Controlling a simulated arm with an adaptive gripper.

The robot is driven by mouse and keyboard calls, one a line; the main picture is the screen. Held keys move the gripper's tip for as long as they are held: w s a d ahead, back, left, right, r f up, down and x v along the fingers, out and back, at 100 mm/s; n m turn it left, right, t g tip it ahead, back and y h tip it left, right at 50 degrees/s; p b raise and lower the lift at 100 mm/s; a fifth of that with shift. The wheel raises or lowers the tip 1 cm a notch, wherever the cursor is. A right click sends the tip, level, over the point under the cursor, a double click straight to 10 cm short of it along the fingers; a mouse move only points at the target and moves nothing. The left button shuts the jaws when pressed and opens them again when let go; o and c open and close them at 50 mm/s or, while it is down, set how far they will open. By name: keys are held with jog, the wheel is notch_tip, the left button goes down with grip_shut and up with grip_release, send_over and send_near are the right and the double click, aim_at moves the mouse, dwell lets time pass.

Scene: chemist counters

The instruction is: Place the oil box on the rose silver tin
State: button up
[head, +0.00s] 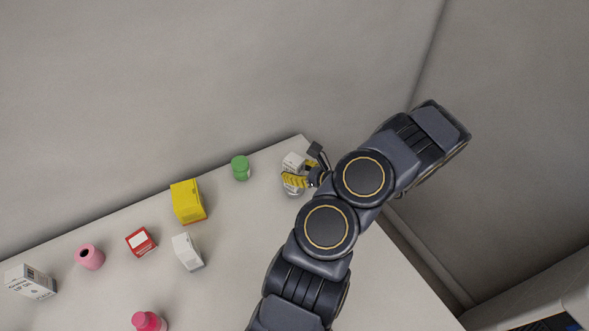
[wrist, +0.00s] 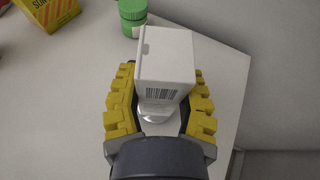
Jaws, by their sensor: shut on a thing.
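A white box with a barcode, which I take to be the oil box (wrist: 163,62), is between the yellow fingers of my gripper (wrist: 160,85) in the wrist view. My gripper is shut on it. In the head view the white box (head: 293,162) shows at my gripper (head: 298,174), near the counter's far right corner. A silvery round thing, likely the rose silver tin (wrist: 158,112), shows partly below the box. It also shows under the fingers in the head view (head: 293,190). The box and fingers hide much of it. I cannot tell whether the box touches it.
A green jar (head: 240,168) stands left of my gripper. Farther left are a yellow box (head: 187,200), a white box (head: 187,252), a red box (head: 141,242), a pink roll (head: 90,257), a pink bottle (head: 149,321) and another white box (head: 30,282). The wall runs behind the counter.

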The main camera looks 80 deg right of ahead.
jog(key=shift+f, duration=0.15)
jog(key=o, duration=1)
